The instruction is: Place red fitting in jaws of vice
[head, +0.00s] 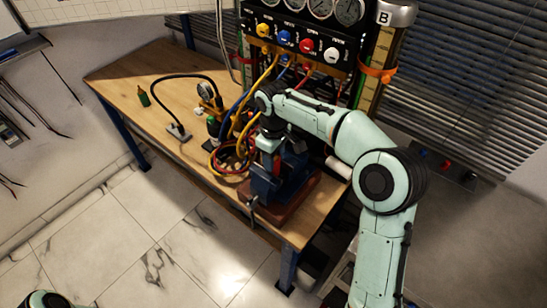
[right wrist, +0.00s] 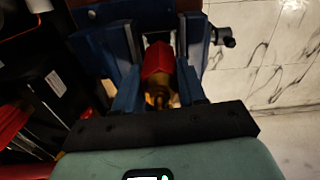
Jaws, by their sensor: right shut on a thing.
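The red fitting (right wrist: 157,62) has a brass end and shows in the right wrist view, between the fingers of my right gripper (right wrist: 158,90). The gripper is shut on it. The blue vice (right wrist: 98,42) lies around and beyond the fingers, and the fitting appears between its jaws. I cannot tell whether the jaws touch it. In the head view the vice (head: 268,186) stands at the front of the bench, with my right gripper (head: 268,150) above it, pointing down. The fitting is hidden there. My left gripper is out of view.
A gauge panel (head: 305,42) and a cylinder marked B (head: 386,45) stand behind. The bench's left part is mostly clear.

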